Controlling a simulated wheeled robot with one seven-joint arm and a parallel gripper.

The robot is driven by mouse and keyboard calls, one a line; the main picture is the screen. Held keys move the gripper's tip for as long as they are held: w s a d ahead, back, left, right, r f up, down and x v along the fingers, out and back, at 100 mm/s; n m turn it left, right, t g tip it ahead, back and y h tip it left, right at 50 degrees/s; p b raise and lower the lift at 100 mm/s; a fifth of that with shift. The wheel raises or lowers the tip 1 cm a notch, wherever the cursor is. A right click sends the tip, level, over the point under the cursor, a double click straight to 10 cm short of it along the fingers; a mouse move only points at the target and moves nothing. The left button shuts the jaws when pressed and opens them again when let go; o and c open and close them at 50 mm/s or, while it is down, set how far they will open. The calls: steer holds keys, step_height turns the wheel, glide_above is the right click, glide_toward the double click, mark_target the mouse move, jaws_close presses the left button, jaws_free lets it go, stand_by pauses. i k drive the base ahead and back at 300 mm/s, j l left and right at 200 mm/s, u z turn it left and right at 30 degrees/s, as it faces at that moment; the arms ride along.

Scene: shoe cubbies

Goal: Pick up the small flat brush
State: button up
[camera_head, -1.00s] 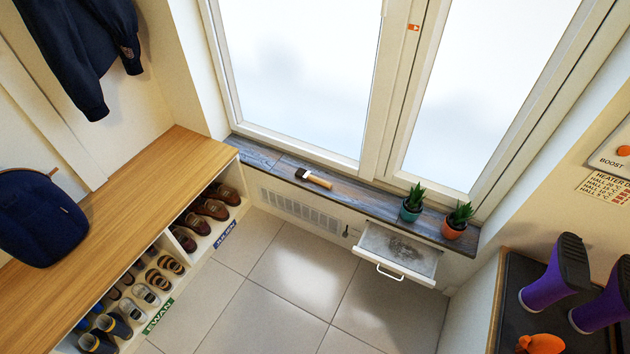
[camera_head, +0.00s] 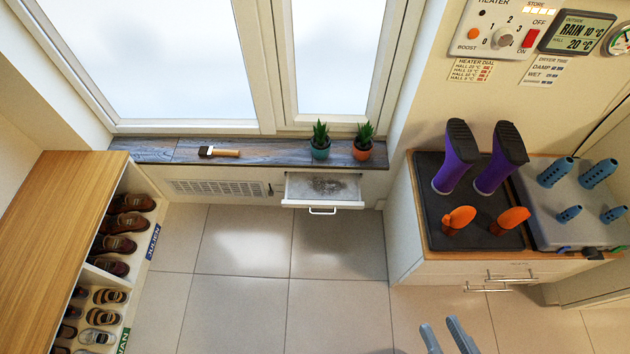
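The small flat brush (camera_head: 219,152) lies on the dark windowsill (camera_head: 270,152) under the window, with dark bristles at the left and a light wooden handle at the right. My gripper (camera_head: 441,328) shows at the bottom edge of the view, right of the middle. Its two grey fingers are apart with nothing seen between them. It is far from the brush, well to the right of it and nearer the camera.
Two potted plants (camera_head: 320,143) stand on the sill right of the brush. An open drawer (camera_head: 322,190) juts out below them. A shoe bench (camera_head: 62,215) is at left; a cabinet with purple boots (camera_head: 458,160) is at right. The tiled floor (camera_head: 240,270) between is clear.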

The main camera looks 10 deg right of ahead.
mark_target(203, 151)
steer(key=u, duration=0.3)
steer(key=i+j+u, duration=0.15)
steer(key=i+u, duration=0.5)
steer(key=i, duration=0.15)
steer(key=i+u, duration=0.1)
steer(key=i, duration=0.6)
steer(key=i+l, duration=0.2)
steer(key=i, duration=0.5)
steer(key=i+l+u, duration=0.15)
steer(key=i, duration=0.55)
